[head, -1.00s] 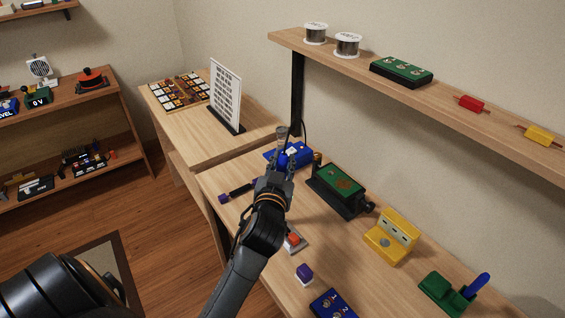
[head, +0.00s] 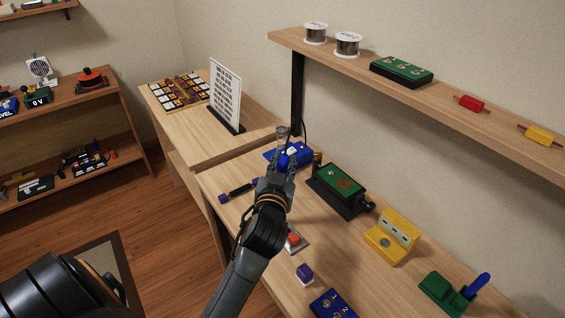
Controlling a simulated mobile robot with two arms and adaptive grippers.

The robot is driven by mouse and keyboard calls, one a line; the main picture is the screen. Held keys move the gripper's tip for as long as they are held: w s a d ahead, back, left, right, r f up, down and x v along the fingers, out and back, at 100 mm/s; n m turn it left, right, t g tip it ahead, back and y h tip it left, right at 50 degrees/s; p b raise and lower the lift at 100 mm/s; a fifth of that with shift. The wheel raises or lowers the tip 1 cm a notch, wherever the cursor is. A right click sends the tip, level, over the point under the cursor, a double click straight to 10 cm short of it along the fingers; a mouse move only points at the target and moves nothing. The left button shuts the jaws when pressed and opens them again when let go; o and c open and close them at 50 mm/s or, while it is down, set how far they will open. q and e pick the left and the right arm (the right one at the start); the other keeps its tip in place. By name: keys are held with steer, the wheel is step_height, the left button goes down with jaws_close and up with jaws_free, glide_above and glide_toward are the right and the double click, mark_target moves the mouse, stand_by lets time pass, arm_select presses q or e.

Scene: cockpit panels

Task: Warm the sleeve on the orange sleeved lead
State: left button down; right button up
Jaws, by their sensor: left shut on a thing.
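My left gripper (head: 277,170) is over the far end of the workbench, shut on a blue-handled tool (head: 285,160). The tool's grey, cup-like end (head: 282,133) points up above the fingers. The fingers hide part of the handle. An orange-red piece on a pale base (head: 293,239) shows beside my forearm, partly covered by it; I cannot tell whether it belongs to the orange sleeved lead. I cannot make out that lead for certain. A dark rod with purple ends (head: 238,190) lies left of the gripper. My right gripper is not in view.
Behind the gripper is a blue box (head: 300,151). To its right are a green board in a black holder (head: 340,180), a yellow block (head: 392,236) and a green holder (head: 446,291). A shelf (head: 430,95) overhangs the bench. A purple-topped cube (head: 305,274) stands near the front.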

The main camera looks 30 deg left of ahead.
arm_select(q)
steer(key=shift+s+d, duration=0.2)
steer(key=shift+d, duration=0.3)
steer(key=shift+s+d, duration=0.2)
steer(key=shift+d, duration=0.3)
stand_by(0.4)
steer(key=shift+d, duration=0.1)
stand_by(0.8)
steer(key=shift+s+d+b, duration=0.2)
steer(key=shift+s+d, duration=0.05)
steer(key=shift+d, duration=0.25)
steer(key=shift+s+d+b, duration=0.2)
steer(key=shift+d, duration=0.3)
stand_by(1.1)
step_height(320, 180, up, 7)
steer(key=p, duration=0.6)
steer(key=shift+p, duration=0.35)
